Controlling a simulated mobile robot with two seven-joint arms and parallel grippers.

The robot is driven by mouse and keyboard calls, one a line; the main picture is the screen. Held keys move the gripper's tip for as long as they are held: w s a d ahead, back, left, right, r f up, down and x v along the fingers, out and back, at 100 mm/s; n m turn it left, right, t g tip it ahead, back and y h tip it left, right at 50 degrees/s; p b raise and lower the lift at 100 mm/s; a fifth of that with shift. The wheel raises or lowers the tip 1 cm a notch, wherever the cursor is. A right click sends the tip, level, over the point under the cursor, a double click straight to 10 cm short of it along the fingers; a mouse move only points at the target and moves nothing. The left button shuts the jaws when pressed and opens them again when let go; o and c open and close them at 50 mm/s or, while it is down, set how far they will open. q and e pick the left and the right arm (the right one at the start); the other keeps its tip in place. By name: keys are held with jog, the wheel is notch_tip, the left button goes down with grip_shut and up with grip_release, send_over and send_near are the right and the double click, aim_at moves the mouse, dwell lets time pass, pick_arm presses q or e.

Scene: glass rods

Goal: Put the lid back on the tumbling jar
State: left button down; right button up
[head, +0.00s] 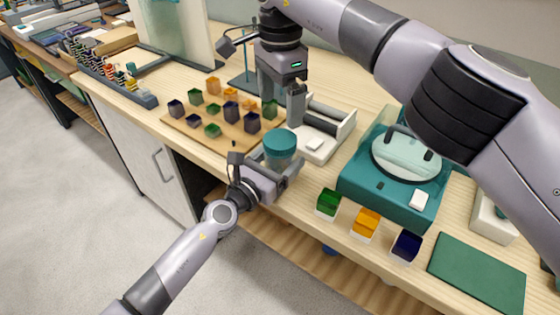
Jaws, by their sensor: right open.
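The tumbling jar (278,161) is a small clear jar near the front edge of the bench. Its teal lid (280,140) sits on top of it and looks level; whether it is fully seated I cannot tell. My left gripper (275,168) reaches in from the front with its fingers on both sides of the jar body, shut on it. My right gripper (283,104) points down just above and behind the lid. It is open and empty, apart from the lid.
A wooden board (178,124) with several coloured glass cubes lies to the left. A white tray-like device (328,135) stands right of the jar. A teal machine (380,186) with a round plate, small coloured boxes (366,224) and a green mat (478,272) are further right.

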aim_at(280, 138)
dwell(0.3)
jog(key=shift+f, duration=4.05)
jog(key=c, duration=1.1)
